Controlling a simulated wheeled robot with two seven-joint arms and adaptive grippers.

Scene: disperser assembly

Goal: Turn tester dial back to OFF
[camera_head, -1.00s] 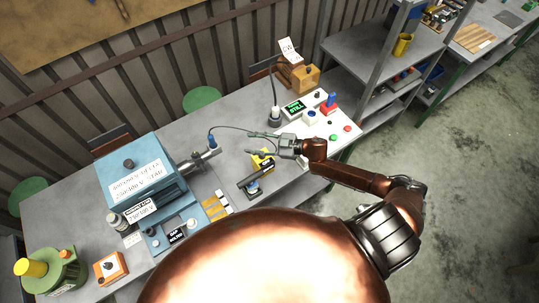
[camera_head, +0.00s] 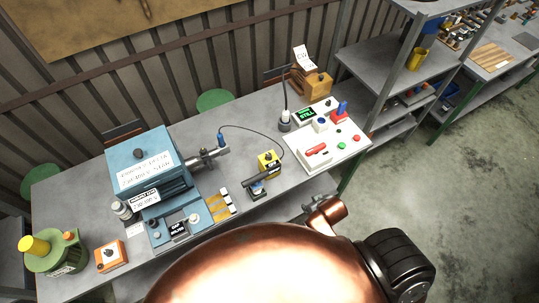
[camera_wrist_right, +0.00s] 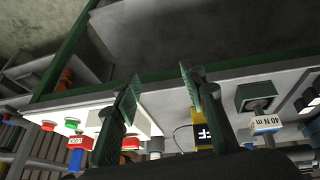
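The yellow tester (camera_head: 265,167) stands on the grey bench with a black dial (camera_head: 267,157) on top and a label reading OFF. A thin dark cable arcs near it. In the right wrist view the tester (camera_wrist_right: 199,138) is partly hidden behind one of my fingers, with only "FF" readable. My right gripper (camera_head: 313,207) is beyond the bench's front edge in the head view, apart from the tester and mostly hidden by my own body. In the right wrist view the gripper (camera_wrist_right: 158,80) has its two green fingers spread with nothing between them. My left gripper is not in view.
The blue machine (camera_head: 140,160) stands left. Open floor lies right of the bench.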

